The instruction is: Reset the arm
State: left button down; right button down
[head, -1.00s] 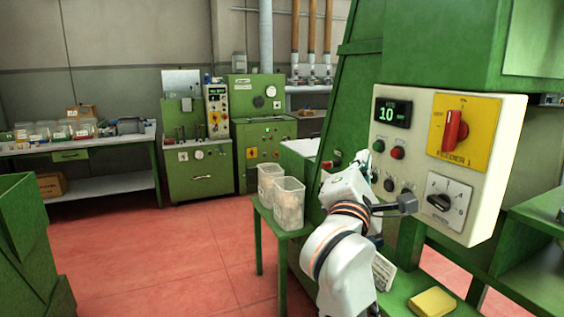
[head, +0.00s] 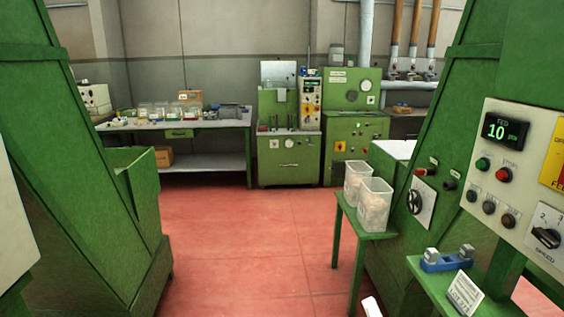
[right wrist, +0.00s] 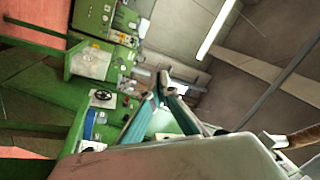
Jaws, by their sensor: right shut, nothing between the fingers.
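My right gripper (right wrist: 159,88) shows in the right wrist view, its two dark teal-edged fingers converging at the tips, shut and empty. It is in the air, with green machines behind it. In the head view only a small white piece of my right arm shows at the bottom edge; the gripper itself cannot be made out there. My left arm and gripper are not in view. The control panel (head: 513,210) on the green machine at the right has a lit display reading 10, several buttons and a black dial.
A green stand (head: 364,227) holds two clear bins of pale pieces (head: 373,205). A blue holder (head: 447,261) and a card (head: 465,293) are on a green shelf at right. Green machinery (head: 75,150) borders the left. The red floor (head: 250,240) between is clear.

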jog(key=s+f+n+g, duration=0.3)
jog(key=s+f, duration=0.3)
jog(key=f, duration=0.3)
jog(key=s+f+n+g+p, duration=0.1)
jog(key=s+f+n+g, duration=0.2)
jog(key=s+f+n, duration=0.3)
jog(key=s+d+f+n+g, duration=0.1)
jog(key=s+f+n+g, duration=0.3)
jog(key=f, duration=0.9)
jog(key=s, duration=0.2)
jog(key=shift+s+f+h+p, duration=0.3)
jog(key=shift+s+f, duration=0.05)
jog(key=shift+s, duration=0.05)
jog(key=shift+d, duration=0.1)
